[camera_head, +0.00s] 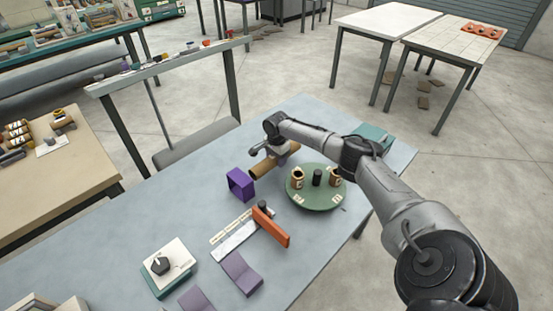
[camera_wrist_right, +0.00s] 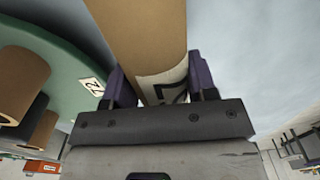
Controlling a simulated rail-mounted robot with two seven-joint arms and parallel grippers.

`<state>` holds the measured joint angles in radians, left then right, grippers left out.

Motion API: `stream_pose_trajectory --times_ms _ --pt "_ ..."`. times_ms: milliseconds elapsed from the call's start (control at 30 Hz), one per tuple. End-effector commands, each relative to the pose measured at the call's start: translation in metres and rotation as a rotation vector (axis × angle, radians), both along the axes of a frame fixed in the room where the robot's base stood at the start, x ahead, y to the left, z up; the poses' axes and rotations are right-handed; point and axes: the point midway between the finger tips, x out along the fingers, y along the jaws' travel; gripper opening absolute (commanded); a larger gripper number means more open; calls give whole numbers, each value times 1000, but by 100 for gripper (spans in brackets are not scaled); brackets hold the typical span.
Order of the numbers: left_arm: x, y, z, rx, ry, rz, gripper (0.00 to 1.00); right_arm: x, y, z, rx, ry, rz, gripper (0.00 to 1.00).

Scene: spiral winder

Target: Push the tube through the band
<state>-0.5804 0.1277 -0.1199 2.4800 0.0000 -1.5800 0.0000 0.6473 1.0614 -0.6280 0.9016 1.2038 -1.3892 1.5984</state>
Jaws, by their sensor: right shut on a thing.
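A brown cardboard tube (camera_head: 261,169) lies level above the blue-grey table, and its near end faces the purple square band (camera_head: 240,183). The tube's end is close to the band's opening; I cannot tell whether it has entered. My right gripper (camera_head: 278,153) is shut on the tube, toward its far part. In the right wrist view the tube (camera_wrist_right: 140,35) runs between the two dark purple fingers (camera_wrist_right: 155,85), with a white numbered label partly hidden by the gripper. The band does not show there. My left gripper is in neither view.
A round green turntable (camera_head: 316,204) with short brown tubes and a black post stands right of the band. An orange upright plate (camera_head: 271,227), a white strip (camera_head: 233,238), purple angled pieces (camera_head: 241,273) and a white-topped block (camera_head: 168,268) lie nearer. The table left of the band is clear.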

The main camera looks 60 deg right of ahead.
Motion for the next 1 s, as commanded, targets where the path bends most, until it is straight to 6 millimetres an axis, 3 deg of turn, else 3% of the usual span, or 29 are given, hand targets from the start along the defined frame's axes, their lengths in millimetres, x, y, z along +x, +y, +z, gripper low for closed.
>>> stream_pose_trajectory --times_ms 300,1000 --pt "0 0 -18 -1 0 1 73 0 0 -15 0 0 0 28" --pt "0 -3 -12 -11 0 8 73 12 32 -12 -1 0 1 28"
